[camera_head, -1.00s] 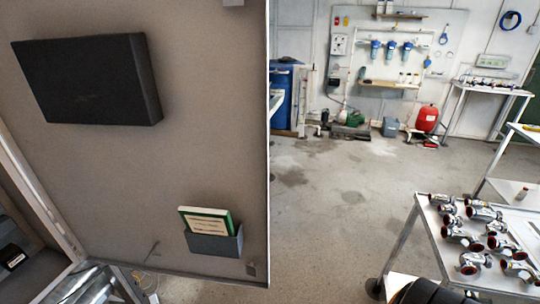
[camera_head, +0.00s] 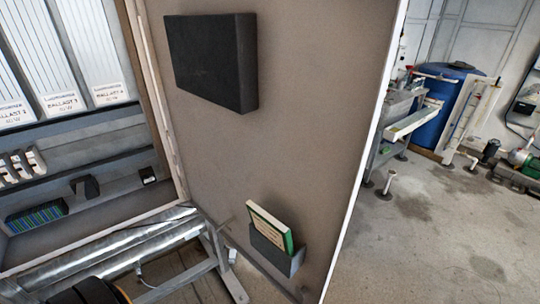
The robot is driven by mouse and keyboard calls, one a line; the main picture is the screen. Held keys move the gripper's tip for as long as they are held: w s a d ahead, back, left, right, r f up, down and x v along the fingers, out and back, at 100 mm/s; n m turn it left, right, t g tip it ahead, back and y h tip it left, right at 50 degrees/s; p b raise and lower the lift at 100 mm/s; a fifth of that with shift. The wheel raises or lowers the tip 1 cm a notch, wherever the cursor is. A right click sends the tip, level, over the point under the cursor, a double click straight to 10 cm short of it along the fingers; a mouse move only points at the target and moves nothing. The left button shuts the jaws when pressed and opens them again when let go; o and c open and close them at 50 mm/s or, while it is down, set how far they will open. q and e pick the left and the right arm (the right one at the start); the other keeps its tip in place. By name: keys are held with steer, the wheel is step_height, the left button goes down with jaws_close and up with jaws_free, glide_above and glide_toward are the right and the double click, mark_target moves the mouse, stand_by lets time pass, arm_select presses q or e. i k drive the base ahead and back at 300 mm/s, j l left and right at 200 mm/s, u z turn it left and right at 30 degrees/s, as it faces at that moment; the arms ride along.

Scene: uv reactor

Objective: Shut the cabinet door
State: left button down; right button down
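The cabinet door (camera_head: 310,115) stands wide open in the middle of the head view, its inner face towards me. A black box (camera_head: 205,60) is fixed high on that face. A grey pocket (camera_head: 278,252) low on it holds a green and white booklet (camera_head: 268,226). The open cabinet (camera_head: 85,140) is at the left, with its inside showing. A black and orange rounded part at the bottom left edge looks like part of my arm. Neither gripper can be made out.
Inside the cabinet are ballast units (camera_head: 65,55) and small devices on rails. Metal tubes (camera_head: 130,245) lie on a frame below it. A blue barrel (camera_head: 440,100) and a metal table (camera_head: 395,125) stand behind the door.

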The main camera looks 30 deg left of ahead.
mark_target(277, 106)
steer(key=i+l+u, duration=0.15)
steer(key=u, duration=0.35)
steer(key=i+l+u, duration=0.25)
steer(key=u, duration=0.25)
steer(key=i+l+u, duration=0.15)
steer(key=l+u, duration=0.2)
steer(key=u, duration=0.15)
steer(key=i+l+u, duration=0.1)
steer(key=l+u, duration=0.6)
steer(key=u, duration=0.25)
steer(key=l+u, duration=0.5)
steer(key=k+l+u, duration=0.1)
steer(key=u, duration=0.4)
steer(key=k+l+u, duration=0.2)
steer(key=l+u, duration=0.3)
steer(key=j, duration=0.1)
